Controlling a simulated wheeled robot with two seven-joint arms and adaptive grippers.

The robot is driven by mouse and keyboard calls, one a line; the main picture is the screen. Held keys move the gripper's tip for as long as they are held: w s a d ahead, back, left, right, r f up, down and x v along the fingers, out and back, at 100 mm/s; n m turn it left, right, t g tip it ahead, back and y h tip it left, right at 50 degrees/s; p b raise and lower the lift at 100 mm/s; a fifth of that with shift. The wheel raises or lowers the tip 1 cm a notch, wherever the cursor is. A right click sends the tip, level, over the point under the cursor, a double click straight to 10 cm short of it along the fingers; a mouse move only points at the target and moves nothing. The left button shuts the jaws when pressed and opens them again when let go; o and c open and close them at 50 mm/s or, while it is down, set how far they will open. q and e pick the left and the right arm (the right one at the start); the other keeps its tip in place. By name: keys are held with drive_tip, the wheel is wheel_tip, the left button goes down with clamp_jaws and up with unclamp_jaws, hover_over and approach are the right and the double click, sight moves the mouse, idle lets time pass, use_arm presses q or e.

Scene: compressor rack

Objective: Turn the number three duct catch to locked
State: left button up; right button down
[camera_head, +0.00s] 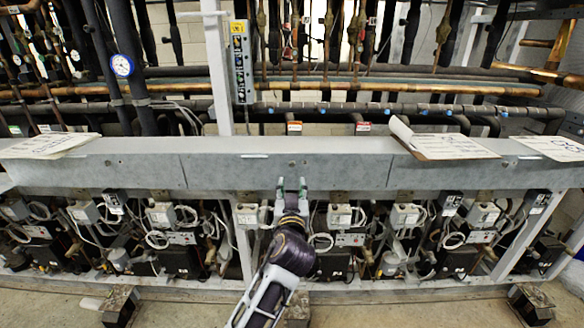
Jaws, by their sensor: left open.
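A long grey metal duct (230,172) runs across the rack at mid height, with seams dividing its front face. A small round dark fitting (291,163), possibly a catch, sits on the middle section. A similar small spot (107,162) shows on the left section. No number or locked mark is readable on either, and their turn is too small to tell. My left gripper (291,185) points up at the duct's lower front, just below the middle fitting. Its two greenish fingertips are apart with nothing between them. I cannot tell whether they touch the duct. My right gripper is not in view.
Papers (48,145) lie on the duct top at left, and a clipboard (440,146) and sheet (552,148) at right. Below the duct stand several compressor units with looping cables (160,215). A white post (217,65) and pipes rise behind. The floor in front is mostly clear.

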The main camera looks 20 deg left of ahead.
use_arm(q)
drive_tip(key=w, duration=0.2)
drive_tip(key=p, duration=0.2)
approach(292, 165)
drive_tip(key=w, duration=0.3)
drive_tip(key=shift+w+a+r, duration=0.2)
drive_tip(key=shift+w+a, duration=0.55)
drive_tip(key=shift+w, duration=0.15)
drive_tip(key=shift+p+x, duration=0.3)
drive_tip(key=shift+x, duration=1.1)
drive_tip(key=shift+w, duration=0.25)
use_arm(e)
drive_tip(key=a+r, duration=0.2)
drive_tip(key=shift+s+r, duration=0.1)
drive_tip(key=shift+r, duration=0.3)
use_arm(q)
drive_tip(key=c, duration=0.7)
clamp_jaws()
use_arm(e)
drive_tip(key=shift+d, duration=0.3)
